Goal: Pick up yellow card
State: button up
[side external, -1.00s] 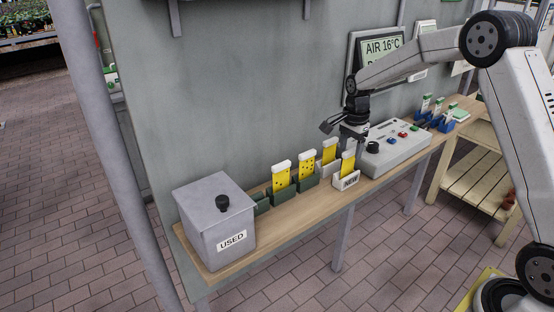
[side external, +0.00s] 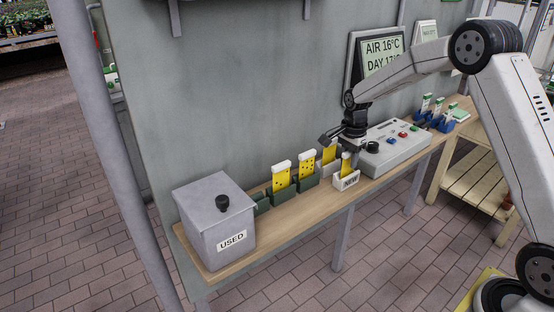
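A yellow card (side external: 347,167) stands upright in a white holder (side external: 346,181) marked NEW. My gripper (side external: 342,145) is low over this holder, its fingers apart, by the card's top. It hides the card's upper end. I cannot tell whether the fingers touch the card. Behind, another yellow card (side external: 329,155) stands partly hidden by the gripper. Two more dotted yellow cards with white tops, a left one (side external: 281,179) and a right one (side external: 306,164), stand in green holders.
A grey lidded box (side external: 215,222) marked USED stands at the left end of the narrow wooden shelf (side external: 290,218). A grey control box (side external: 397,153) with knobs is just right of my gripper. Blue holders (side external: 446,124) stand farther right. A wall (side external: 220,100) closes the back.

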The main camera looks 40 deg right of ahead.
grip_shut()
jog(key=shift+r, duration=0.4)
notch_tip(320, 180, up, 3)
jog(key=shift+s+f, duration=0.1)
jog(key=shift+f, duration=0.05)
jog(key=s+a+r, duration=0.3)
jog(key=s+r, duration=0.6)
jog(key=s, duration=0.4)
jog(key=shift+s+a+r, duration=0.15)
jog(key=shift+s+r, duration=0.05)
jog(key=shift+r, duration=0.05)
